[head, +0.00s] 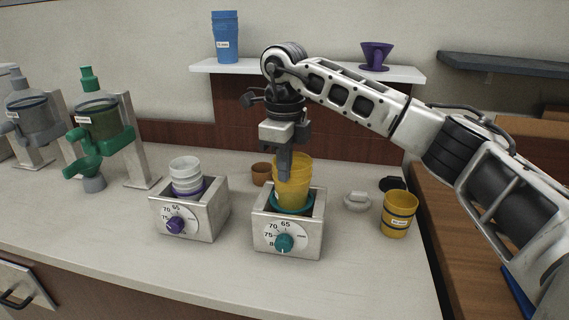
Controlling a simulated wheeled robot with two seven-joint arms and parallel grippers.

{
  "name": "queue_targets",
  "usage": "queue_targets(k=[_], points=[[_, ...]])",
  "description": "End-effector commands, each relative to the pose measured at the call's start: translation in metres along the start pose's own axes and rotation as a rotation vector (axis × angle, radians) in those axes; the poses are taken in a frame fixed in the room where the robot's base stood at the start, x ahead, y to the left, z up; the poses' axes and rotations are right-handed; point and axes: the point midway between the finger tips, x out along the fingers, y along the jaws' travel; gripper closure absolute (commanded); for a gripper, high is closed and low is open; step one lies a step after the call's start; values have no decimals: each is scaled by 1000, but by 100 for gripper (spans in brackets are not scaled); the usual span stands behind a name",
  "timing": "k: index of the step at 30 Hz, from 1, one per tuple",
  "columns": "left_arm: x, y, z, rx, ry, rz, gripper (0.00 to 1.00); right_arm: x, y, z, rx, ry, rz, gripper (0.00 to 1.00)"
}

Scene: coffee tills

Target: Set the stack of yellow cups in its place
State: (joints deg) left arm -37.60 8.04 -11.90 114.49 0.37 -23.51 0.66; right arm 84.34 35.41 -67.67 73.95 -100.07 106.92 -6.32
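A stack of yellow cups (294,184) stands upright in the teal ring (291,204) of the right-hand metal dial box (288,225). My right gripper (285,164) points down at the stack's upper left side, its fingers overlapping the rim. The fingers are seen edge-on, so whether they are closed on the wall is hidden. My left gripper is out of view.
The left dial box (189,213) holds white cups (186,175) in a purple ring. A brown cup (261,174), a white lid (356,201) and a black lid (393,184) lie nearby. Blue cups (227,38) and a purple dripper (376,56) are on the shelf. The front counter is clear.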

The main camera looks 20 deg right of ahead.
Motion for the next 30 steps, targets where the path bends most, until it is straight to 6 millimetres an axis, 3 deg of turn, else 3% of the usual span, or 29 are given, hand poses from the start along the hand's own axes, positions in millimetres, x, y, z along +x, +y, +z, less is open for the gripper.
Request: queue_targets(k=[30], points=[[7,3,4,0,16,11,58,37,0,0,0,0,-1,100]])
